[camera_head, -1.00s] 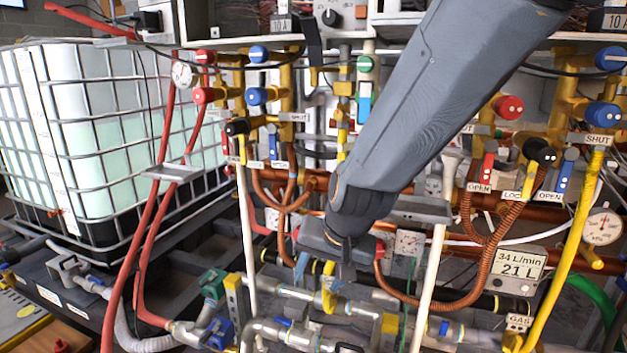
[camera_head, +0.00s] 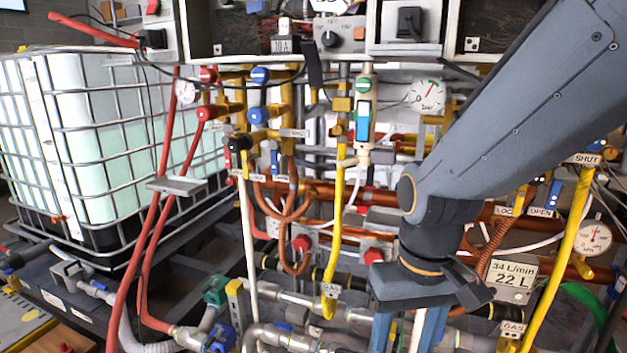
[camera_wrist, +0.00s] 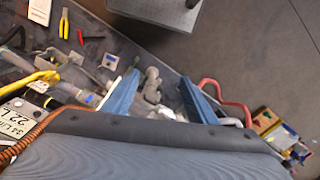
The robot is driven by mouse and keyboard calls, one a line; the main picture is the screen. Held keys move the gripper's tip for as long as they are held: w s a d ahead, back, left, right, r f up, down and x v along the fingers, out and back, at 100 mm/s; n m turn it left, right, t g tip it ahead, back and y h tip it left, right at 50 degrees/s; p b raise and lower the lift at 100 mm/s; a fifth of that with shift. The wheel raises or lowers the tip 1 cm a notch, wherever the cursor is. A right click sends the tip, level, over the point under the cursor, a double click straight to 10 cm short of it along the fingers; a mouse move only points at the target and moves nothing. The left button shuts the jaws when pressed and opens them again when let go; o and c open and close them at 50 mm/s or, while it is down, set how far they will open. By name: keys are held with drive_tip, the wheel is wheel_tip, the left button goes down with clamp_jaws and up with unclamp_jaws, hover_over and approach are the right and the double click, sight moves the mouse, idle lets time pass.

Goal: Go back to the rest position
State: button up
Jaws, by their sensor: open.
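My gripper (camera_head: 408,330) hangs pointing down in the head view, in front of the lower pipes right of centre. Its two blue fingers stand apart with nothing seen between them; the tips run close to the bottom edge of the picture. The wrist view shows both blue fingers spread, with my gripper (camera_wrist: 159,82) open and empty above grey pipe fittings (camera_wrist: 150,88). My arm comes in from the upper right and hides part of the pipework behind it.
A caged white water tank (camera_head: 110,140) stands at left. Red hoses (camera_head: 165,225) run at left. Pliers (camera_wrist: 64,22) lie on the bench in the wrist view. Bare floor (camera_wrist: 255,50) shows there.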

drive_tip(key=d+r+m+p, duration=0.1)
drive_tip(key=d+r+p, duration=0.4)
drive_tip(key=p, duration=0.4)
drive_tip(key=shift+s+d+m, duration=0.25)
drive_tip(key=shift+d+m, duration=0.05)
drive_tip(key=shift+d, duration=0.05)
idle(1.8)
